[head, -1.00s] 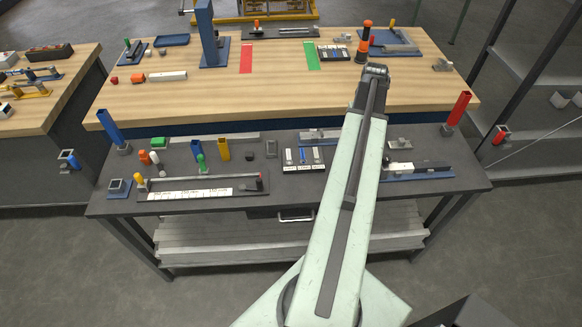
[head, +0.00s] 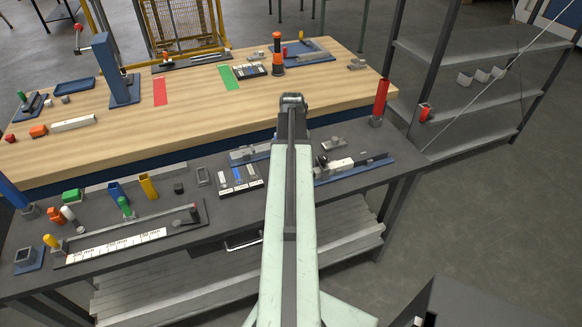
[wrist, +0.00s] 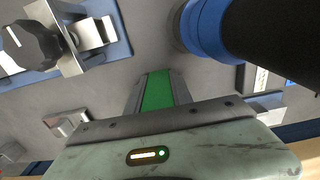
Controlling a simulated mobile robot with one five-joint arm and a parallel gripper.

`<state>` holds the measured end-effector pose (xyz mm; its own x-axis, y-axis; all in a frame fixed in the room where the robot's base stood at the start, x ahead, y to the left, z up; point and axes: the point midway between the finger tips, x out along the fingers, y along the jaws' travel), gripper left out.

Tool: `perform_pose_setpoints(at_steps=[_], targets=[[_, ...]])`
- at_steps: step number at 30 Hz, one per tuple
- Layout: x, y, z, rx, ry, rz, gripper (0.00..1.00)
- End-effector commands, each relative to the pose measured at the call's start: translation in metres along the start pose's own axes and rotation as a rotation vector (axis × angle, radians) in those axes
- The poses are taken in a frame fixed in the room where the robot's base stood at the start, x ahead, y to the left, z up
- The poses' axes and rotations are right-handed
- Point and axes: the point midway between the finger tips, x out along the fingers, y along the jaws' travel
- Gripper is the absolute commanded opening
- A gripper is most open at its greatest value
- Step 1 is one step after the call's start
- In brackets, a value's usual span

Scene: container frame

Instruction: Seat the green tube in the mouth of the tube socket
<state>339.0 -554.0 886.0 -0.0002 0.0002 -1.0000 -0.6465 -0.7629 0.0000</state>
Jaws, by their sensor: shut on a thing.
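In the wrist view my gripper (wrist: 157,92) is shut on the green tube (wrist: 157,90), which shows as a green strip between the two grey fingers. In the head view my arm hides the gripper and the held tube. A grey, square, open-topped holder on a blue plate (head: 28,258) stands at the front left corner of the dark bench. It looks like the tube socket, and its mouth seems empty. The held tube is far to the right of it.
A red tube (head: 380,98) stands upright at the dark bench's right end, a blue tube (head: 10,190) at its left. A blue-and-black round thing (wrist: 205,25) and a blue-plated metal fixture (wrist: 95,35) are close in the wrist view.

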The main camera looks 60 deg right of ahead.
Motion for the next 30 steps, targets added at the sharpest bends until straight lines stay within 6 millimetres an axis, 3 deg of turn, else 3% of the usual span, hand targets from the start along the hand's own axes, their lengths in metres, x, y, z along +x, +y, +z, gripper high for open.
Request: perform_pose_setpoints(at_steps=[9,10,12,23,30], targets=[[0.003,-0.001,0.0,-0.001,0.0,0.0,0.0],[0.003,-0.001,0.0,-0.001,0.0,0.0,0.3],[0.002,-0.001,0.0,-0.001,0.0,0.0,0.49],[0.0,-0.001,0.0,-0.002,0.0,0.0,0.49],[-0.028,-0.001,0.0,-0.002,0.0,0.0,0.49]])
